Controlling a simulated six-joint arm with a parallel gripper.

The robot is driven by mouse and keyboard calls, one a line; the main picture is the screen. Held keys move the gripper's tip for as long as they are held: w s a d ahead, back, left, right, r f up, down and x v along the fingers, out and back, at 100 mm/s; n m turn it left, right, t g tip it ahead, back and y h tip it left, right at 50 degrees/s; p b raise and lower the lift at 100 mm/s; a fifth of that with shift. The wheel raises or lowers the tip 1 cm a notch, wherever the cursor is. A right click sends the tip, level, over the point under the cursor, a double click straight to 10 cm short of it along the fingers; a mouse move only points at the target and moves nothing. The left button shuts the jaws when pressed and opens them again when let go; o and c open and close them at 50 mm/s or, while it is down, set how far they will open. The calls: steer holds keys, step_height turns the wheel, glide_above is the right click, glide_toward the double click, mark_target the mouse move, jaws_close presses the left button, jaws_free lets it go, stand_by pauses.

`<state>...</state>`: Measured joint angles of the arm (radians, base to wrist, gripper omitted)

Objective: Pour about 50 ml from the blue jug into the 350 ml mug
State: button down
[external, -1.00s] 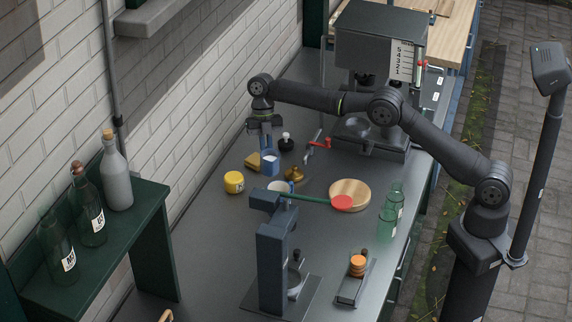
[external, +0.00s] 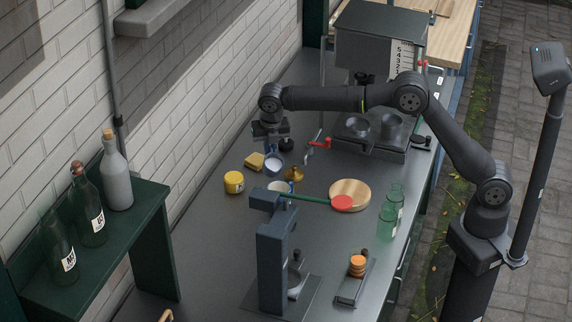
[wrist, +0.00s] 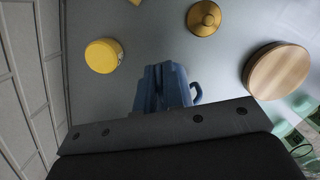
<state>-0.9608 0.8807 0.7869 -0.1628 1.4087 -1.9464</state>
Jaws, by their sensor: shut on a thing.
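My gripper (external: 271,138) is shut on the blue jug (external: 273,163) and holds it over the bench. The jug's pale inside shows in the external view; its exact tilt and level are hard to tell. The mug (external: 281,187) has a pale round mouth and stands just in front of and below the jug, partly behind the green-handled press. In the wrist view, dark blue parts and a blue loop handle (wrist: 196,94) show beyond the gripper body. I cannot tell whether this handle is the jug's or the mug's. The mug's inside is hidden in the wrist view.
A yellow tub (external: 234,182) and a yellow sponge (external: 254,161) lie left. A brass piece (external: 293,174) and a round wooden board (external: 351,194) lie right. The blue-grey press (external: 271,265) stands in front.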

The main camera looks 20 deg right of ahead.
mark_target(271, 150)
steer(key=shift+s+a+r+t, duration=0.15)
steer(key=shift+s+r+t, duration=0.25)
steer(key=shift+s, duration=0.1)
steer(key=shift+s+a+r+t+h, duration=0.1)
steer(key=shift+s+r+t+h, duration=0.2)
steer(key=shift+s+r+t, duration=0.55)
steer(key=shift+s+a+t, duration=0.1)
steer(key=shift+s+t, duration=0.05)
steer(key=shift+t, duration=0.3)
steer(key=shift+s+a+r+t+h+p, duration=0.1)
steer(key=shift+s+r+t+h+p, duration=0.1)
steer(key=shift+s+r+t+p, duration=0.4)
steer(key=shift+s+a+r+t+h+p, duration=0.1)
steer(key=shift+s+r+t+h+p, duration=0.15)
steer(key=shift+t, duration=0.65)
stand_by(0.9)
